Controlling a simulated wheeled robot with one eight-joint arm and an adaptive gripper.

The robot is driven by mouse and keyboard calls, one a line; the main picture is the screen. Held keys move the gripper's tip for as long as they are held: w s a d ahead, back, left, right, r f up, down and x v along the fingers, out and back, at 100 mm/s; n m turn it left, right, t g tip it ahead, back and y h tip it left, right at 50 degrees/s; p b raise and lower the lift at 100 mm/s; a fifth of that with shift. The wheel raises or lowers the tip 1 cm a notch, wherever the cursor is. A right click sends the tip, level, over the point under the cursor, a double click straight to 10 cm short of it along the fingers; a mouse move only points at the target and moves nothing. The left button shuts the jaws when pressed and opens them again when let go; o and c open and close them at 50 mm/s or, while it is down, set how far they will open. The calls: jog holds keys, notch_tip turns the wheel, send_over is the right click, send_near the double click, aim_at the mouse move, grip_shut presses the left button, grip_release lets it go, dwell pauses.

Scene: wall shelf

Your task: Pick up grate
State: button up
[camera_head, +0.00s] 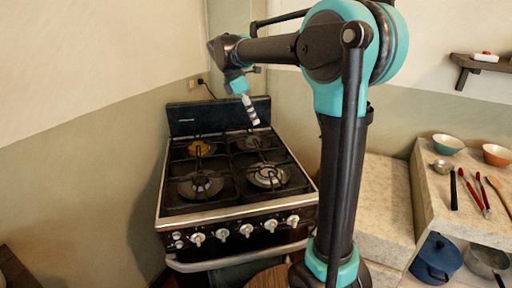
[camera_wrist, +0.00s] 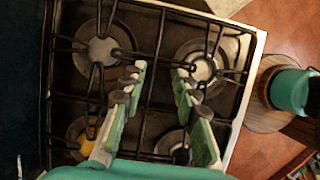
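The black grate (camera_head: 232,178) lies over the burners of the stove, its bars crossing above several round burners. The bars of the grate (camera_wrist: 157,45) also fill the middle of the wrist view. My gripper (camera_head: 254,116) hangs above the back right part of the stove top in the head view. Grate bars show between the fingers, and nothing is held. The exact gap between fingertips and bars cannot be told.
The stove (camera_head: 235,212) has a raised back panel (camera_head: 217,115) close to the wall, and knobs in front. A counter (camera_head: 440,190) at the right holds two bowls and several utensils. A blue pot (camera_head: 436,262) stands below it. A small shelf (camera_head: 478,65) hangs at the upper right.

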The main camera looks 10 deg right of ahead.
send_near(267, 150)
jog(key=x, duration=0.5)
jog(key=shift+w+d+r, duration=0.1)
jog(key=shift+w+d, duration=0.1)
jog(key=shift+d, duration=0.05)
jog(key=shift+a+x, duration=0.1)
jog(key=shift+x, duration=1.25)
jog(key=shift+a+x, duration=0.15)
jog(key=shift+x, duration=1.2)
grip_shut()
